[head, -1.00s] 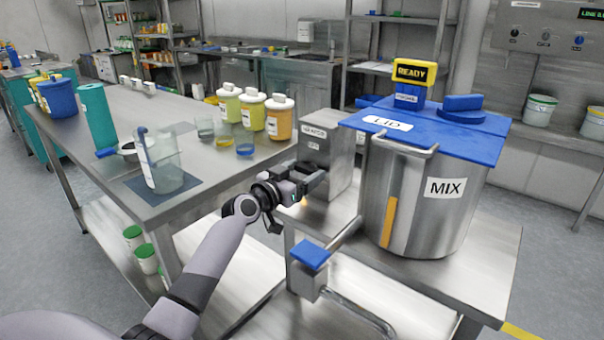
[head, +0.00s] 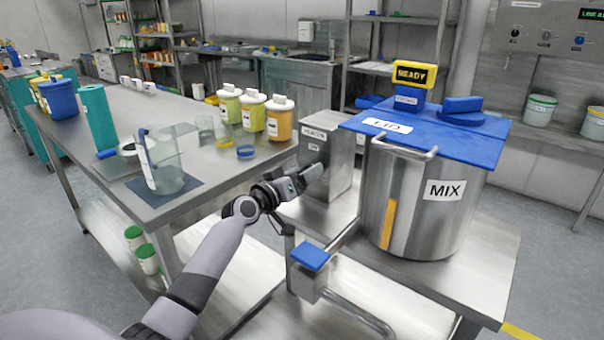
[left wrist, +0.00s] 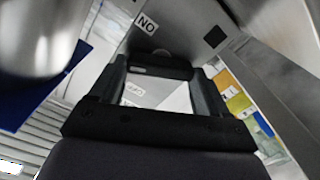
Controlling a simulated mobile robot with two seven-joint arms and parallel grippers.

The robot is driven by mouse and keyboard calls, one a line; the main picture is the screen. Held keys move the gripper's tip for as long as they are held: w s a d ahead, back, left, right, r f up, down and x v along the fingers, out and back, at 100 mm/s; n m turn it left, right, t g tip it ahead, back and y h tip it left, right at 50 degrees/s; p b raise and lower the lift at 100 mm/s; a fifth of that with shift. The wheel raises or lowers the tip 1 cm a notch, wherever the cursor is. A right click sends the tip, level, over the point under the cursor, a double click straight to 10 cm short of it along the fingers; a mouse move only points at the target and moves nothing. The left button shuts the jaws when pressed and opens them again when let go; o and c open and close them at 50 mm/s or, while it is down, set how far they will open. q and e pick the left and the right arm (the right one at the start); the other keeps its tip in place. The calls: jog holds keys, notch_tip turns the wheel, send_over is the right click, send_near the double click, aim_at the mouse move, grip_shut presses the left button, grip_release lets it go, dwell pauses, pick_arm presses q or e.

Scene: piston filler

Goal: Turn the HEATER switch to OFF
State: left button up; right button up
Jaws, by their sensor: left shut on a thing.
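The grey heater box (head: 335,165) stands on the steel table left of the pot. Its front bears a HEATER label (head: 314,133) and an OFF label (head: 314,148). My left gripper (head: 314,173) is at the box's front, below these labels, shut on the heater switch, which its fingers hide in the head view. In the left wrist view the gripper (left wrist: 160,72) frames a small OFF label (left wrist: 133,90), and an ON label (left wrist: 146,22) shows upside down beyond. The switch's exact position is unclear. My right gripper is not in view.
A steel pot marked MIX (head: 420,215) with a blue lid (head: 430,125) stands right of the box. A blue-topped valve handle (head: 311,257) juts out in front. The left table (head: 215,180) carries jars and a beaker (head: 163,165).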

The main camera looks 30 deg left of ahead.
pick_arm(q)
jog(key=n+p, duration=0.1)
jog(key=n, duration=0.5)
jog(key=shift+a+f+n, duration=0.1)
jog(key=shift+n, duration=0.2)
jog(key=n+p, duration=0.1)
jog(key=n, duration=0.2)
jog(key=shift+f+n+p, duration=0.15)
jog(key=shift+n+p, duration=0.25)
jog(key=shift+n, duration=1)
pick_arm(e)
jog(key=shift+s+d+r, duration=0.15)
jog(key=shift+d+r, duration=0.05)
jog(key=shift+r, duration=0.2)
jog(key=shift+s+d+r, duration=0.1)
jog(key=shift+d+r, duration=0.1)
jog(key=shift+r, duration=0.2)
pick_arm(q)
jog(key=o, duration=1)
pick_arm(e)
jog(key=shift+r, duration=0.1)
pick_arm(q)
jog(key=s, duration=0.5)
jog(key=shift+s+a+p, duration=0.2)
jog(key=shift+a+p, duration=0.05)
jog(key=shift+p, duration=0.05)
jog(key=shift+s, duration=0.9)
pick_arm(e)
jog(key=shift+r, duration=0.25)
